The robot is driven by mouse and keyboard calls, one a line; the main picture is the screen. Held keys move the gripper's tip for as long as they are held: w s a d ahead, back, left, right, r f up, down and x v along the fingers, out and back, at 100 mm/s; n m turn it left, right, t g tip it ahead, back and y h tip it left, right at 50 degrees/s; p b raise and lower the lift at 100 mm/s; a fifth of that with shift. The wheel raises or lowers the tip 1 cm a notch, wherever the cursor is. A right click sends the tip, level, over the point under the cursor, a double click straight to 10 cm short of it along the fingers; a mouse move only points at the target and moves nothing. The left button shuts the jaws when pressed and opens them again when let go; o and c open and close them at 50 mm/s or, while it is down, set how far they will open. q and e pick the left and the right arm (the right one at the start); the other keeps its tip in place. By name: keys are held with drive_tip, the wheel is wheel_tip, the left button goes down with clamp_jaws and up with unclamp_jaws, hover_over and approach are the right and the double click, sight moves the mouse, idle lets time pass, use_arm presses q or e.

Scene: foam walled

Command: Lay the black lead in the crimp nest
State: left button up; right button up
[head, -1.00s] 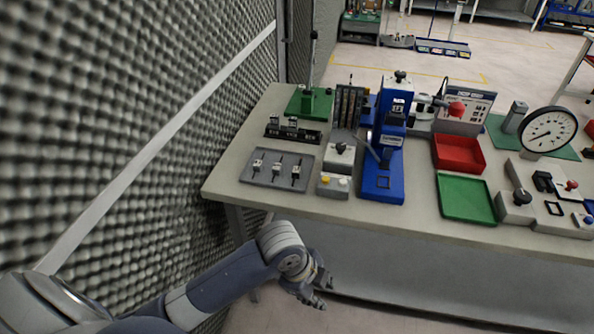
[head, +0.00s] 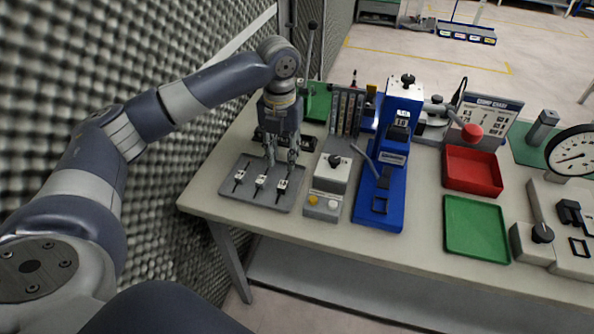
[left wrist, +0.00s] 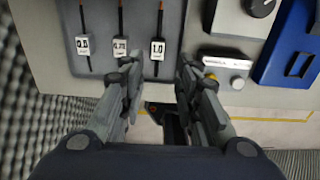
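Three thin dark leads with white tags lie side by side on a grey tray (head: 228,189); which is the black lead I cannot tell. In the left wrist view the tags read 0.5 (left wrist: 83,46), 0.75 (left wrist: 120,46) and 1.0 (left wrist: 157,49). My left gripper (head: 282,160) points down over the tray's rear right part; its fingers (left wrist: 157,70) are open with nothing held, the 1.0 lead showing between their tips. The blue crimp press (head: 385,195) stands to the right; its nest is not clearly distinguishable. My right gripper is out of view.
A grey control box (head: 331,175) with yellow and white buttons stands between tray and press. A red bin (head: 472,170) and green tray (head: 476,228) lie farther right. A foam wall (head: 60,110) borders the left side. A lever (head: 310,50) rises behind my gripper.

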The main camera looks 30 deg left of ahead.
sight(281, 187)
use_arm(q)
drive_tip(key=shift+s+a+f, duration=0.1)
drive_tip(key=shift+a+f, duration=0.1)
drive_tip(key=shift+f, duration=0.3)
drive_tip(key=f, duration=0.1)
drive_tip(key=s+f, duration=0.1)
drive_tip(key=f, duration=0.1)
drive_tip(key=shift+p, duration=0.3)
drive_tip(key=shift+f, duration=0.35)
wheel_tip(281, 187, down, 4)
drive_tip(key=shift+d+f+p, duration=0.1)
drive_tip(key=shift+p, duration=0.6)
drive_tip(key=shift+f, duration=0.5)
drive_tip(key=shift+w, duration=0.1)
drive_tip(key=shift+c, duration=0.2)
clamp_jaws()
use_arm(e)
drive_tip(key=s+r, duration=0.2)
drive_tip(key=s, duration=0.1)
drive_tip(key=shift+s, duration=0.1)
